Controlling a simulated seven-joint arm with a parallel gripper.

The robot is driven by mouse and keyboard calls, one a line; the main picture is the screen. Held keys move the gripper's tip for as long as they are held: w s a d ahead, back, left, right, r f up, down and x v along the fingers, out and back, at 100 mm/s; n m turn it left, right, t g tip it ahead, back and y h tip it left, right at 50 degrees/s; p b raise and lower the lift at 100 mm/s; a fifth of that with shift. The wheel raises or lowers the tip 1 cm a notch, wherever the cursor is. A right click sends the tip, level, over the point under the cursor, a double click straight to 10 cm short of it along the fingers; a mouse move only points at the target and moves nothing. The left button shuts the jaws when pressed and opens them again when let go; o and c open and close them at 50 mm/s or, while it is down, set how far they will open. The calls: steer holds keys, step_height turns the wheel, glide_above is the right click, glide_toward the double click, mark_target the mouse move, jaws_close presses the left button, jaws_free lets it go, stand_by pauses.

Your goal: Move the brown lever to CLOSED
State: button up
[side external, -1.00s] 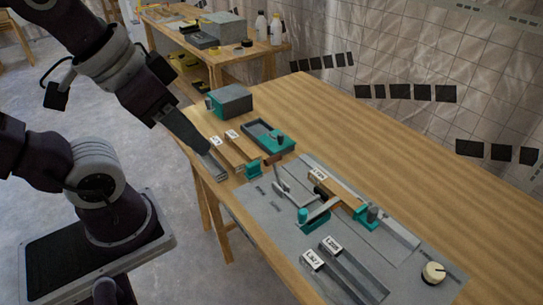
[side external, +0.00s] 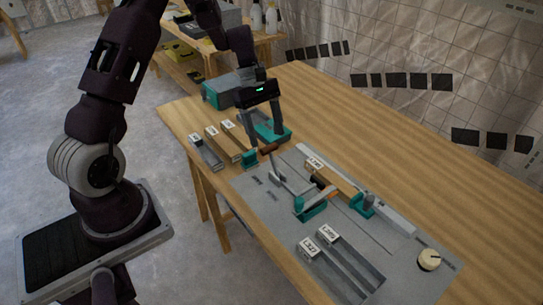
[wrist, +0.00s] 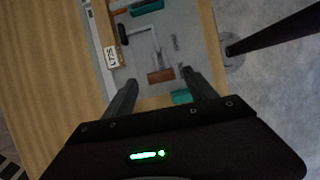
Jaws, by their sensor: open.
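The brown lever handle (side external: 268,149) sits at the end of a grey metal lever arm (side external: 277,168), at the far left end of the grey panel. In the wrist view the brown handle (wrist: 160,76) lies crosswise between the fingertips. My gripper (side external: 264,140) is open and points down at the handle, with one finger on each side. I cannot tell whether either finger touches it. The gripper also shows in the wrist view (wrist: 158,80). No CLOSED mark is readable.
The grey panel (side external: 290,222) carries a wooden block with a label (side external: 338,180), teal clamps (side external: 312,208), labelled grey bars (side external: 325,262) and a cream knob (side external: 429,260). Wooden and grey bars (side external: 222,143), a teal tray (side external: 272,130) and a grey box (side external: 232,90) stand nearby. The table's right side is clear.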

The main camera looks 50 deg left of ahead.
mark_target(270, 149)
steer(key=x, duration=0.8)
steer(key=shift+a+f, duration=0.1)
steer(key=shift+a, duration=0.15)
jaws_close()
